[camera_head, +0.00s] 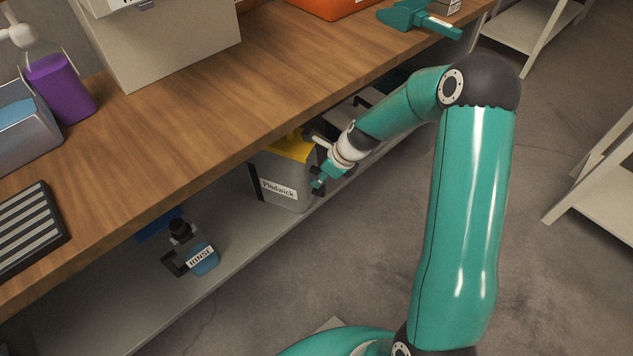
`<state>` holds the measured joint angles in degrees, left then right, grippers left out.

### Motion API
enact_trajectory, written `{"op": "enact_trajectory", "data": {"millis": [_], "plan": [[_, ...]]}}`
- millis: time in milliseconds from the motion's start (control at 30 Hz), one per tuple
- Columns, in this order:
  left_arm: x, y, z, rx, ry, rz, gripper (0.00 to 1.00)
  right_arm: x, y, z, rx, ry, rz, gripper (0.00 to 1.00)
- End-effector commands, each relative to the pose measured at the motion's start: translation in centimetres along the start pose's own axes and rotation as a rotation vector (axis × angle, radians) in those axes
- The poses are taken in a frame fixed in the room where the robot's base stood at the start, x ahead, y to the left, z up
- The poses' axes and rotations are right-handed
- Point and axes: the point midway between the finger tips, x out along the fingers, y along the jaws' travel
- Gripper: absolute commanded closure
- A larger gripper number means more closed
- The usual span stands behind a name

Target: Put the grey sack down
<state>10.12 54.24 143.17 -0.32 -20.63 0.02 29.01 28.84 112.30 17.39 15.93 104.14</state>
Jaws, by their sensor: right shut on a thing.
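The grey sack (288,187), with a yellow top and a white label that seems to read "Plodwick", is upright at the lower shelf, under the front edge of the wooden worktop. The worktop hides part of its top and back. My right gripper (318,183) is at the sack's right side, shut on it. The fingers are small in view, and I cannot tell whether the sack's base touches the shelf. My left gripper is not in view.
The lower shelf (120,312) also holds a blue bottle labelled RINSE (203,258), left of the sack. The wooden worktop (190,130) overhangs the shelf and carries a purple bottle (60,88), a beige box (165,45) and a teal tool (415,18).

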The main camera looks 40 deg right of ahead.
Motion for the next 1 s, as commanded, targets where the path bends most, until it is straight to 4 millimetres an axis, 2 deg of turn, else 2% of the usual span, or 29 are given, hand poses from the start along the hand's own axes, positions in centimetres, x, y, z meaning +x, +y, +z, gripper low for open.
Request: {"op": "enact_trajectory", "data": {"millis": [300,667,967,1000], "plan": [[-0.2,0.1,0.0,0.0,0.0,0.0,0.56,0.5,0.1,1.4,-0.004,-0.002,0.0,1.0],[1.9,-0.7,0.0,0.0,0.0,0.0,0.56,3.5,0.0,-0.2,-0.001,-0.001,0.0,1.0],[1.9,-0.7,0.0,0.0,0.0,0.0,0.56,3.7,0.1,-0.4,-0.002,0.0,0.001,1.0],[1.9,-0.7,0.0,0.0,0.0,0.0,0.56,3.8,0.1,-0.5,-0.002,0.001,0.003,0.79]]}}
